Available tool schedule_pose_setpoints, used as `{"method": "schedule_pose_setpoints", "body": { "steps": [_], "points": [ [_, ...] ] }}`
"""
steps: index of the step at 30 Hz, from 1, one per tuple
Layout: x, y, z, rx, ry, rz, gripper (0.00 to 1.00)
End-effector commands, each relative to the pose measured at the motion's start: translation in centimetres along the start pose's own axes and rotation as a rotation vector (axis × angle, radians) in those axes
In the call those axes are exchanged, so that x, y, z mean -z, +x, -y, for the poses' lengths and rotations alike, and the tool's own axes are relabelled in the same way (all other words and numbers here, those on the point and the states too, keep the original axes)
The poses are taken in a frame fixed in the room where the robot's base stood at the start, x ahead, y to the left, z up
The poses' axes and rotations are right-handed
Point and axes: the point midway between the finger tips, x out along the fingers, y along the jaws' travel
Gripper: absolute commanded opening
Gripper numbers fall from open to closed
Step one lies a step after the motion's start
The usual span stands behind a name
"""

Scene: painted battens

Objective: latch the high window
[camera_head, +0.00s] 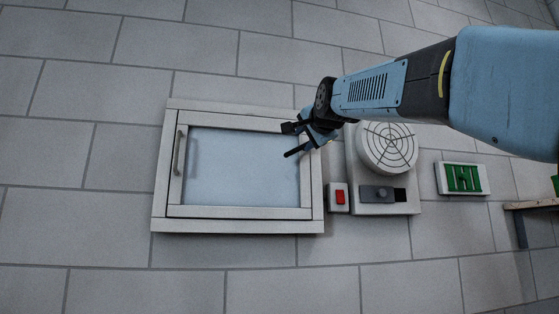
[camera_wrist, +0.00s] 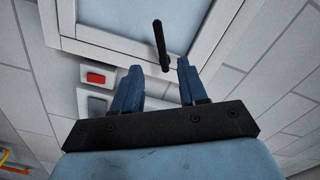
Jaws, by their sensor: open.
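The window (camera_head: 243,170) has a pale blue pane in a whitish frame on the wall, with a grey upright handle (camera_head: 178,151) on its left side. The sash looks flush in its frame. A black bar (camera_head: 295,151), seemingly the latch lever, sticks out over the right side of the frame towards the pane. My gripper (camera_head: 302,134) is at the window's upper right, close to this bar. In the wrist view my gripper's blue fingers (camera_wrist: 159,68) are apart, and the bar (camera_wrist: 160,43) shows between and beyond their tips. I cannot tell whether they touch it.
A red switch (camera_head: 340,197) sits right of the window. Beside it is a panel with a round vent (camera_head: 387,147) and a grey sliding bolt (camera_head: 378,194). A green sign (camera_head: 464,178) and a shelf (camera_head: 533,204) are farther right. The wall left of the window is clear.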

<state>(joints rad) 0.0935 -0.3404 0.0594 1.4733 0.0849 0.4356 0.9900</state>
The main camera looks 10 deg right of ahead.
Motion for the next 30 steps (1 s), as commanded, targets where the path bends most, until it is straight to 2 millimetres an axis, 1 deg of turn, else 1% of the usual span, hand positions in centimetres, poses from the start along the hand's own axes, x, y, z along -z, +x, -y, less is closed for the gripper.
{"method": "schedule_pose_setpoints", "body": {
  "steps": [5,15,21,24,30],
  "points": [
    [0.0,2.1,-0.1,-0.002,0.0,0.002,0.43],
    [-0.1,7.7,-0.2,-0.003,-0.001,0.002,0.43],
    [-0.1,10.7,-0.1,-0.002,-0.001,0.002,0.43],
    [-0.1,11.9,-0.1,-0.002,0.0,0.002,0.43],
    [-0.1,13.2,-0.1,-0.002,-0.002,0.002,0.43]
  ]
}}
